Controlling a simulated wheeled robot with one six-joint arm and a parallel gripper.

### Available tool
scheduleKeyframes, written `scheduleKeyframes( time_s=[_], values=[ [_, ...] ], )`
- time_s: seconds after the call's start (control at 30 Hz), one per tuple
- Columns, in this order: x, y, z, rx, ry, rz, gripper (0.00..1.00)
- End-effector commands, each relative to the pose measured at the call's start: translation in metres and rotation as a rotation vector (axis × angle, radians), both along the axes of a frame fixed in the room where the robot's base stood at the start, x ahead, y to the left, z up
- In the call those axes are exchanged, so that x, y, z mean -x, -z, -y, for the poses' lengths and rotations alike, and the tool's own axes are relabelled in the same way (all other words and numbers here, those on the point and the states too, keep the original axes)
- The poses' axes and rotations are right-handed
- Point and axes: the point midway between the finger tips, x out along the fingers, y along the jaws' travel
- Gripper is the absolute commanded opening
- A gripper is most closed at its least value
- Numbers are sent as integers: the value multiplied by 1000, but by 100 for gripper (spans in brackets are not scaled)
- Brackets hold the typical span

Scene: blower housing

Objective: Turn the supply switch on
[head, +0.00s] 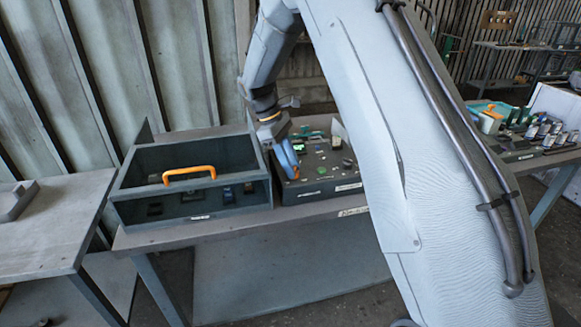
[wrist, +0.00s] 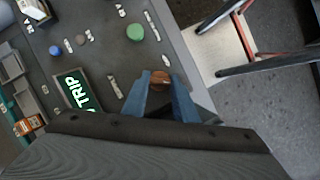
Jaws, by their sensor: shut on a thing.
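The control panel (head: 318,172) is a dark grey box on the bench, with small buttons, labels and a lit green display. In the wrist view its face (wrist: 105,45) shows a green sign reading TRIP (wrist: 78,92). My gripper (head: 289,168) is low over the panel's left front part. In the wrist view its blue fingers (wrist: 161,82) are shut on a small brown knob (wrist: 160,76) near the panel's edge.
A green button (wrist: 135,32) and a blue button (wrist: 55,50) are on the panel. A dark case with an orange handle (head: 189,171) stands close to the left of the panel. Another table (head: 50,235) is at the far left. Several small items (head: 530,130) stand at the right.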

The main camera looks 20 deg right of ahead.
Motion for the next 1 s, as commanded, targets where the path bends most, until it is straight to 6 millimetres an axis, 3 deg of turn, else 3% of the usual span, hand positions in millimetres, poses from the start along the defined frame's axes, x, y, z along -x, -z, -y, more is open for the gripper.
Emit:
scheduleKeyframes(
  time_s=[0.4, 0.93, 0.97, 1.0],
  values=[
    [-1, 1, 1, -1, 184, 1, 3],
    [-1, 0, 1, 0, 207, 0, 3],
    [-1, 0, 1, 0, 207, 0, 27],
    [-1, 0, 1, 0, 207, 0, 34]
  ],
)
